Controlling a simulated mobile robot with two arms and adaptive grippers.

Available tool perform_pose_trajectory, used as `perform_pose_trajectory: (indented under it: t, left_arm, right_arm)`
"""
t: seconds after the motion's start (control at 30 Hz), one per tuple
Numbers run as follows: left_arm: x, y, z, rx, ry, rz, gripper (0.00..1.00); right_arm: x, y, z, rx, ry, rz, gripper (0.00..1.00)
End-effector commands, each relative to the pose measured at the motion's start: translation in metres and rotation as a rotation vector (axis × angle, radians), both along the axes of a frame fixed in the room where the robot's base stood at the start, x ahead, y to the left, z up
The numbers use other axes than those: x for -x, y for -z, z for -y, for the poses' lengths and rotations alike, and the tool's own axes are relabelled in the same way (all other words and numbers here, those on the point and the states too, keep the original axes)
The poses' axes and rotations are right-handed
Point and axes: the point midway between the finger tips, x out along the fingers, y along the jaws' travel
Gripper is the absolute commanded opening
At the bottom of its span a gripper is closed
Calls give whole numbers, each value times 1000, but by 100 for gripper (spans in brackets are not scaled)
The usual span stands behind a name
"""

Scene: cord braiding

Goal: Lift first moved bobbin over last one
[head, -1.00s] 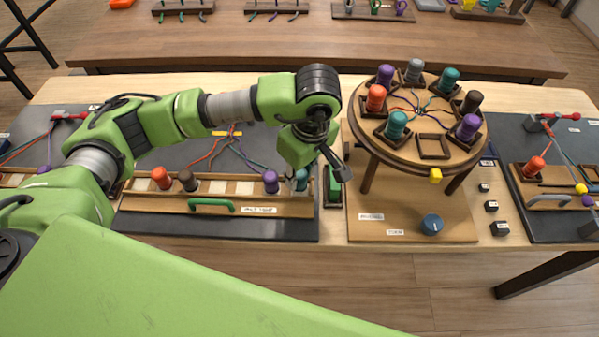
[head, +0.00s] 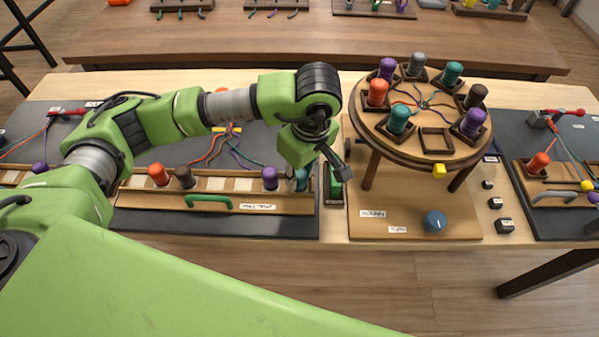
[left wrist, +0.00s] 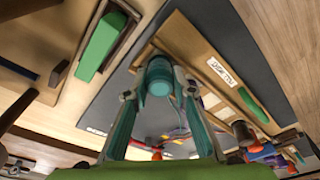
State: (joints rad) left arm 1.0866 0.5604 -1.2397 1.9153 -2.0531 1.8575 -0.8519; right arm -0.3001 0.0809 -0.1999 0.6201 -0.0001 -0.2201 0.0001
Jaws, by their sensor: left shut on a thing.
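The bobbin rack (head: 160,202) is a long wooden tray with pale slots and a green handle. An orange bobbin (head: 158,175) and a dark brown bobbin (head: 185,177) stand at its left, and a purple bobbin (head: 270,178) stands toward its right. A teal bobbin (head: 302,179) is at the right end, partly hidden by my left gripper (head: 299,178). In the left wrist view my left gripper (left wrist: 160,85) is shut on the teal bobbin (left wrist: 158,77). I cannot tell whether this bobbin touches the rack. My right gripper is not in view.
Coloured cords (head: 232,145) run behind the rack on the dark mat. A round stand (head: 385,130) with several bobbins and one empty square holder (head: 436,141) is to the right. A narrow tray with a green block (head: 335,183) lies between. A blue knob (head: 435,222) sits in front.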

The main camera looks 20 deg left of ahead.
Motion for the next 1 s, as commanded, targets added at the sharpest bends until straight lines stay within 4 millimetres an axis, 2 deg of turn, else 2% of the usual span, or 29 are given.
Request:
perform_pose_trajectory:
  t: [0.23, 0.27, 0.3, 0.33, 0.73, 0.87, 1.0]
  left_arm:
    - [0, 0, 0, 0, 0, 1, 2]
    - [0, 0, 0, 0, 0, 1, 29]
    - [0, 0, 0, 0, 0, 1, 39]
    - [0, 0, 0, 0, 0, 1, 43]
    - [0, -4, 1, 0, 0, 2, 43]
    - [0, -22, 4, 3, 1, 5, 43]
    - [2, -52, 7, 2, 1, 7, 43]
  right_arm:
    - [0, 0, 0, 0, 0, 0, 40]
    - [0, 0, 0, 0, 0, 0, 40]
    - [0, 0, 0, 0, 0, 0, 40]
    - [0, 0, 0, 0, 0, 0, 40]
    - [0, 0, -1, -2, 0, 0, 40]
    - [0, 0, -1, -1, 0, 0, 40]
    - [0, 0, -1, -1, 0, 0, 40]
